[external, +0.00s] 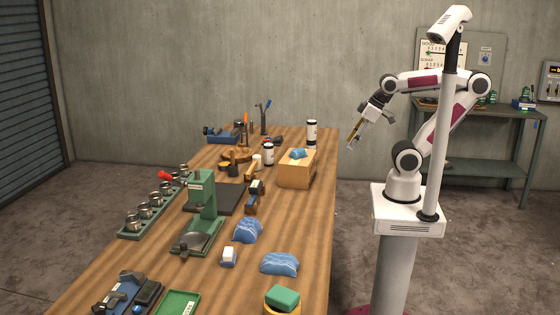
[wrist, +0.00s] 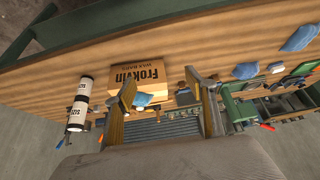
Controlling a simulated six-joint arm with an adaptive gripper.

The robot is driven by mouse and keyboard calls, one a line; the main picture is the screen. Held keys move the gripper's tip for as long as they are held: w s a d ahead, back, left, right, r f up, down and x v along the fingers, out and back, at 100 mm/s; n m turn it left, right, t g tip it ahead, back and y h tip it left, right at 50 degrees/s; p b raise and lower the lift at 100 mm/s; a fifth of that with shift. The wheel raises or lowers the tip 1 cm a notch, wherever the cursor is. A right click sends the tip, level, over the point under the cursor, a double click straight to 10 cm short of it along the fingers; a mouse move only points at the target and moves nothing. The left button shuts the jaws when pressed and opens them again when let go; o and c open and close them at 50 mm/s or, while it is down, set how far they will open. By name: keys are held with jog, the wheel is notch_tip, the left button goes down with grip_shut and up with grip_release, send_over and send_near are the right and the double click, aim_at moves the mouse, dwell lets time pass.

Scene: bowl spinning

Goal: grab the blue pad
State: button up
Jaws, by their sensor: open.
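A small blue pad (external: 299,153) lies on top of a light wooden box (external: 297,172) near the table's right edge. In the wrist view the pad (wrist: 144,99) shows beside the left finger, in front of the box (wrist: 150,72) with printed lettering; the finger may hide part of it. My gripper (external: 353,143) is open and empty. It hangs in the air to the right of the box, beyond the table edge and apart from the pad. In the wrist view my two fingers (wrist: 161,80) are spread wide.
Two blue crumpled cloths (external: 248,230) (external: 279,263) and a green pad (external: 283,297) lie toward the table's near end. White canisters (external: 312,131) stand behind the box. A green press (external: 200,215) stands to the left. The air between my gripper and the box looks clear.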

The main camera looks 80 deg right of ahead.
jog(key=w+a+r+m+t+y, duration=0.1)
jog(key=w+a+r+m+y, duration=0.2)
jog(key=w+a, duration=0.55)
jog(key=w+a+r+m+t+y, duration=0.1)
jog(key=w+a+r+m, duration=0.25)
jog(key=w+a, duration=0.55)
jog(key=m+t, duration=0.5)
jog(key=m, duration=1.8)
send_over(230, 251)
jog(key=s+d, duration=0.3)
jog(key=s, duration=0.1)
notch_tip(230, 251, down, 16)
jog(key=r, duration=0.1)
jog(key=s+a+f+m, duration=0.1)
jog(key=f, duration=0.1)
jog(key=s+a+f+m+h, duration=0.1)
jog(key=f+m, duration=0.1)
jog(key=f, duration=0.1)
jog(key=s+f+m+h, duration=0.1)
jog(key=f, duration=0.2)
jog(key=shift+s+a+m+t, duration=0.15)
jog(key=shift+a+m+t, duration=0.15)
jog(key=shift+a+m, duration=0.1)
jog(key=shift+x, duration=1.35)
jog(key=shift+d, duration=0.1)
jog(key=shift+d+x, duration=0.2)
jog(key=shift+x, duration=1.1)
jog(key=shift+d+x, duration=0.2)
jog(key=shift+x, duration=1.1)
